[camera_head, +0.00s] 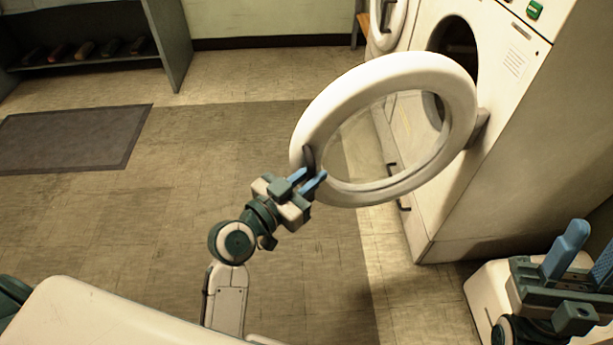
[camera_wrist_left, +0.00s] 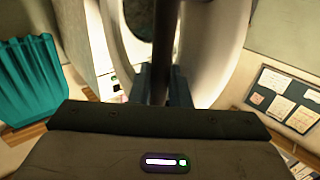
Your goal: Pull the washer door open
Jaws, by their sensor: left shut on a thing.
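The washer door (camera_head: 385,70) is a thick white ring with a clear middle. It stands swung out wide from the white washer (camera_head: 510,145), joined at its right side by the hinge. The dark round washer opening (camera_head: 458,38) is partly visible behind it. My left gripper (camera_head: 309,178) is shut on the dark door handle (camera_head: 309,157) at the door's left rim. In the left wrist view the handle (camera_wrist_left: 164,45) runs upright between the two fingers. My right gripper (camera_head: 588,255) is at the lower right, apart from the washer, its fingers spread and empty.
Another white machine with a round door (camera_head: 388,25) stands behind. A grey mat (camera_head: 75,140) lies at the left, below a shelf (camera_head: 95,62) with several small items. The tiled floor left of the door is clear. The wrist view shows a teal ribbed bin (camera_wrist_left: 30,80) and notice board (camera_wrist_left: 285,100).

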